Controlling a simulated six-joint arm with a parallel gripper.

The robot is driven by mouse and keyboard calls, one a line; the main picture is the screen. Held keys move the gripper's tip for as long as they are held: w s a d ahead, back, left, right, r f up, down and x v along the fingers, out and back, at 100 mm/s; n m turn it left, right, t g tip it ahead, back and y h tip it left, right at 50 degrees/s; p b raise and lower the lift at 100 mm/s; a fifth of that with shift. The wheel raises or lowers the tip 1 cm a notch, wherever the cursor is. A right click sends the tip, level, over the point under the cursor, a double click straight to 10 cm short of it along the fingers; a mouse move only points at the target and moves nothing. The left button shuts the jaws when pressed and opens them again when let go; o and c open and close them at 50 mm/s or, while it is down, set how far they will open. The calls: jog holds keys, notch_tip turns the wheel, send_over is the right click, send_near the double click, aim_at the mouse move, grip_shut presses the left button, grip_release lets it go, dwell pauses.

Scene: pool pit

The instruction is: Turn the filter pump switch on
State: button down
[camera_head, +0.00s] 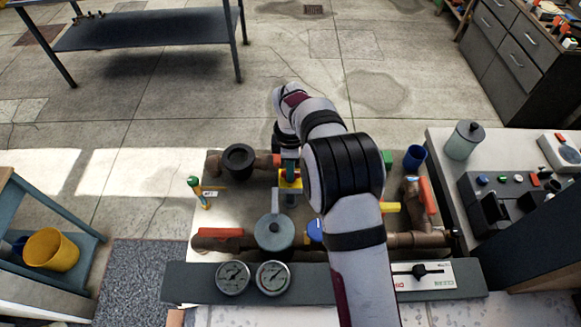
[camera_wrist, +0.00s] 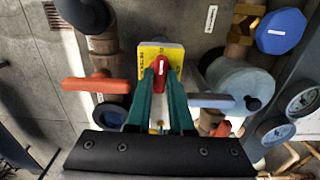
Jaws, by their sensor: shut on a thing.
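A yellow plate (camera_wrist: 148,50) with a red knob (camera_wrist: 159,64) stands ahead of my gripper (camera_wrist: 161,82) in the wrist view. The green fingers are shut on the red knob, one on each side. Its lettering is too small to read. In the head view the yellow plate (camera_head: 291,184) shows just below my gripper (camera_head: 289,168), partly hidden by my arm. A white panel with a black lever switch (camera_head: 421,271) sits at the front right of the bench, apart from my gripper. I cannot read which switch is the filter pump's.
Brown pipes with an orange handle (camera_wrist: 96,85) and a grey-blue handle (camera_wrist: 211,101) flank the plate. A grey round canister (camera_head: 273,232) and two gauges (camera_head: 233,278) stand nearer the front.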

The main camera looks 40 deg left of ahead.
jog(key=m, duration=0.8)
jog(key=shift+m, duration=0.4)
jog(key=m, duration=0.4)
jog(key=shift+m, duration=2.3)
jog(key=c, duration=0.8)
grip_release()
